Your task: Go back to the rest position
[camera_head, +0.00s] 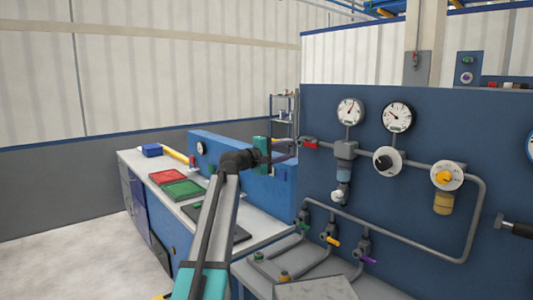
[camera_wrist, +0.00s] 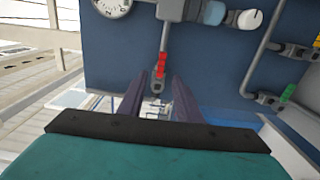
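My gripper (camera_head: 284,148) is at the left end of the blue pipe panel (camera_head: 420,160), raised above the bench. In the wrist view its two dark fingers (camera_wrist: 160,82) stand apart with a gap between them, and nothing shows held. A red valve handle (camera_head: 309,143) is on the pipe just right of the fingers. In the wrist view the red handle (camera_wrist: 161,65) appears straight ahead, in line with the gap. I cannot tell whether a finger touches it.
The panel carries gauges (camera_head: 397,117), pipes and valves with green, yellow and purple handles (camera_head: 368,260). A white bench (camera_head: 225,212) with red (camera_head: 166,177) and green (camera_head: 184,190) trays stands to the left. The floor (camera_head: 80,250) at the left is clear.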

